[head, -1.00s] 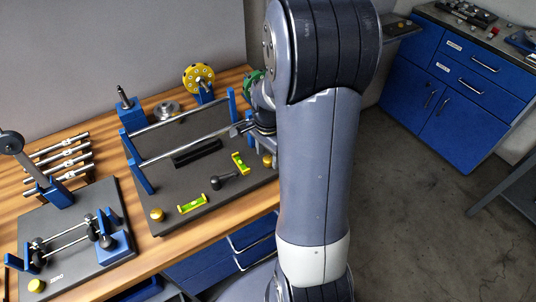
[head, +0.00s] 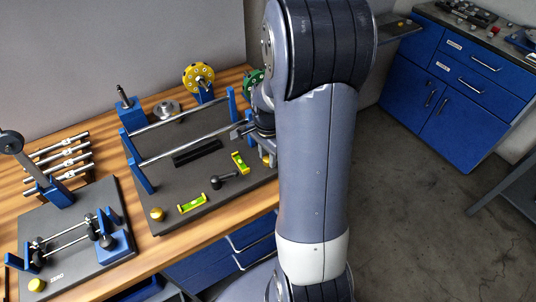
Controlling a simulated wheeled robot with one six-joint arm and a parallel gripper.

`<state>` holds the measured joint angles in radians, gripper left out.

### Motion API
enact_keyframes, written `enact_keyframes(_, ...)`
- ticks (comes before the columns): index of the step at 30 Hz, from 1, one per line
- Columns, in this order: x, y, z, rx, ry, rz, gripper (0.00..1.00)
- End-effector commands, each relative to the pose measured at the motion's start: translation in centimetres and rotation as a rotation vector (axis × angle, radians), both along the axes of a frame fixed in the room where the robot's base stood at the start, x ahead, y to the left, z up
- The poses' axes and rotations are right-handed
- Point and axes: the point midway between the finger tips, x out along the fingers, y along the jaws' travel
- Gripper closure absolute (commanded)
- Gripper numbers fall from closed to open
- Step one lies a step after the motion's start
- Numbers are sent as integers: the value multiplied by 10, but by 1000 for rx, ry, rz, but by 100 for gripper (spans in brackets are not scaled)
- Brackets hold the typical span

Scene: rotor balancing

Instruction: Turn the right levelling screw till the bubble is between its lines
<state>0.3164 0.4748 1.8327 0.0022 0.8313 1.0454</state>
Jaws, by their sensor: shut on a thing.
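The balancing stand has a dark base plate (head: 170,222) on the wooden bench. The right levelling screw (head: 267,160) is a brass knob at the plate's right corner, partly hidden by my gripper and arm. My gripper (head: 269,153) points down over this corner and is shut on the screw; its fingertips are mostly hidden. Two yellow-framed levels with green vials lie on the plate: one near the right side (head: 240,162), one near the front edge (head: 192,203). Their bubbles are too small to read against the lines. Another brass screw (head: 157,214) stands at the front left corner.
Two steel rails (head: 185,143) on blue posts span the plate. A black-knobbed lever (head: 222,180) lies between the levels. A yellow rotor (head: 198,77) and a green rotor (head: 253,84) stand behind. A second dark fixture (head: 70,270) is at left. My arm blocks the bench's right end.

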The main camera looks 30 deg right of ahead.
Motion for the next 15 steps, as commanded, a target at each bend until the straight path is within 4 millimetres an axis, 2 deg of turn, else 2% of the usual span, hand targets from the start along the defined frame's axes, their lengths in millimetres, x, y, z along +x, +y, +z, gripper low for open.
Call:
enact_keyframes(8,0,0,0,0,0,39,94)
enact_keyframes(15,0,0,0,-1,-1,176,94)
